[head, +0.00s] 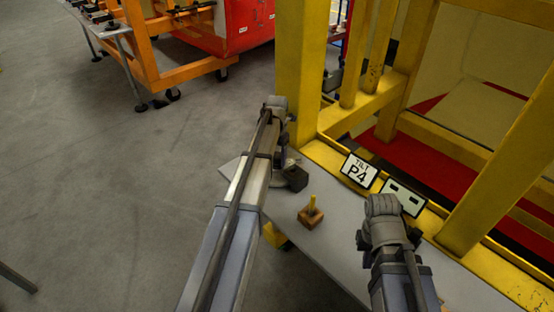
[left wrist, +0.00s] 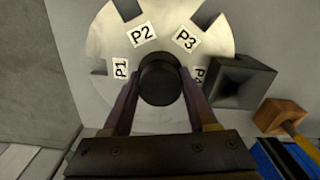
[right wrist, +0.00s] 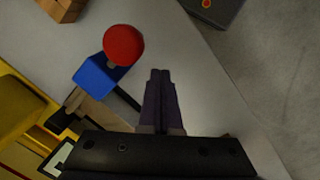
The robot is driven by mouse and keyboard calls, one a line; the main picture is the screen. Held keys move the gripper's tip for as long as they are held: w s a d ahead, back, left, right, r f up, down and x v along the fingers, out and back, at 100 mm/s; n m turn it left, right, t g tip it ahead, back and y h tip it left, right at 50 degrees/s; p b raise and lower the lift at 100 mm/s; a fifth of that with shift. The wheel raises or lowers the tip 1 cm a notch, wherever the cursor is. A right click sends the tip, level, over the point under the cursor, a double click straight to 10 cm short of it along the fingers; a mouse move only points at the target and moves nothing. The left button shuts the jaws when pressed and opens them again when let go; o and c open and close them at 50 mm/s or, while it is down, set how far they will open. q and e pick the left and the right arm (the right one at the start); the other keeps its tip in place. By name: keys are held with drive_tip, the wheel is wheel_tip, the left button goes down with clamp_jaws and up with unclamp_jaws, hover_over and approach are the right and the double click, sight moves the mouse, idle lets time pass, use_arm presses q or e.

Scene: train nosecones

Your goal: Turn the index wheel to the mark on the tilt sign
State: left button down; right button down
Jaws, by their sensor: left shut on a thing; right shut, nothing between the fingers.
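The index wheel (left wrist: 108,42) is a pale metal disc with notches in its rim and labels P1, P2, P3 and a partly hidden one beginning with P. My left gripper (left wrist: 160,84) is shut on its dark round centre knob (left wrist: 158,72). A black block (left wrist: 243,80) with a hollow face sits at the wheel's right edge, beside the partly hidden label. In the head view my left arm mostly hides the wheel. The tilt sign (head: 360,171) reads "TILT P4". My right gripper (right wrist: 160,76) is shut and empty above the table.
A wooden block with a yellow peg (head: 311,216) stands on the grey table (head: 335,252). A second sign (head: 403,197) shows two dark bars. The right wrist view shows a red ball knob (right wrist: 123,45) by a blue block (right wrist: 97,78). Yellow frame posts (head: 300,70) rise behind the table.

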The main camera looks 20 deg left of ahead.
sight(277, 155)
use_arm(q)
drive_tip(key=shift+s, duration=0.1)
idle(0.3)
drive_tip(key=shift+c, duration=0.9)
unclamp_jaws()
wheel_tip(277, 155, up, 8)
drive_tip(key=p, duration=0.8)
drive_tip(key=shift+f, duration=0.1)
use_arm(e)
wheel_tip(277, 155, up, 8)
drive_tip(key=shift+f, duration=0.1)
